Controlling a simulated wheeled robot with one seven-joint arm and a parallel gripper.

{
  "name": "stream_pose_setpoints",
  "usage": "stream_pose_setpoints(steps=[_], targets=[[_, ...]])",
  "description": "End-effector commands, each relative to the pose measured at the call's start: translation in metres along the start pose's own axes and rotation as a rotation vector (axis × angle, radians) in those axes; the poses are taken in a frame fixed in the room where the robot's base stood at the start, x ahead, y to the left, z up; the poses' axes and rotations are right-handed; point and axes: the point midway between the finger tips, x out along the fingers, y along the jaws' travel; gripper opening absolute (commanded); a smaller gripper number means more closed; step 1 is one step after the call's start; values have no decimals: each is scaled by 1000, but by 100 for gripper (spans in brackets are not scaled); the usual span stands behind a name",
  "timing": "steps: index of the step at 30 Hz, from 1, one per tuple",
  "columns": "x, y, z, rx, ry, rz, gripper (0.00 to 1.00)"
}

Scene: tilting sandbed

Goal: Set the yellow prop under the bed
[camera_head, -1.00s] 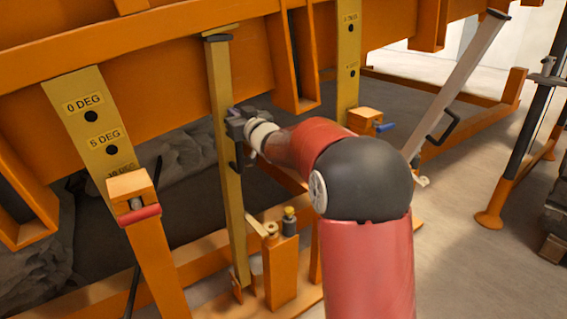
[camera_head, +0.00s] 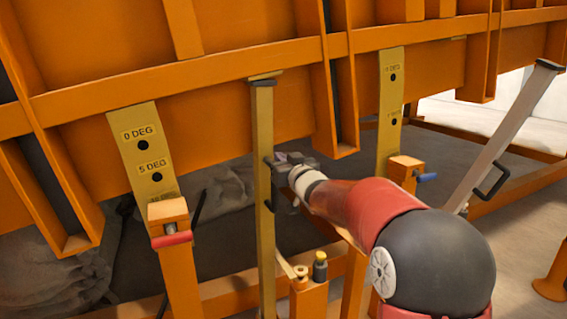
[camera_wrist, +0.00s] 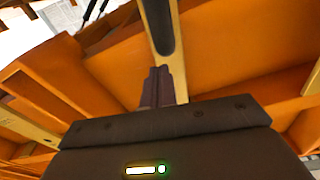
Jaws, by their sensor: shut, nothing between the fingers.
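The yellow prop (camera_head: 263,220) stands nearly upright in the head view. Its dark-capped top meets the lower edge of the long rail of the orange bed (camera_head: 190,75). Its foot is cut off by the frame's bottom. My gripper (camera_head: 280,162) is at the prop's right side, below the bed, with its fingers shut and empty. Whether they touch the prop, I cannot tell. In the wrist view, the prop (camera_wrist: 156,15) rises just beyond my shut fingers (camera_wrist: 160,85), which hide part of it.
A yellow degree plate (camera_head: 148,150) with a red-handled pin (camera_head: 172,239) is at left. Another plate (camera_head: 390,100) with a blue-handled pin (camera_head: 427,177) is at right. A grey strut (camera_head: 510,130) slants at far right. A low orange post (camera_head: 308,300) stands beside the prop.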

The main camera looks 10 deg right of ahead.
Motion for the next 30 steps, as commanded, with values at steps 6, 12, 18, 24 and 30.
stream_pose_setpoints(steps=[6, 12, 18, 24, 30], targets=[[-35, 0, -2, -2, 0, -1, 0], [-68, 0, -5, -2, 0, -1, 0], [-87, 0, -7, -2, -4, 2, 0], [-126, 7, -6, -24, -120, 137, 0], [-234, 8, 30, -11, -455, 356, 0]])
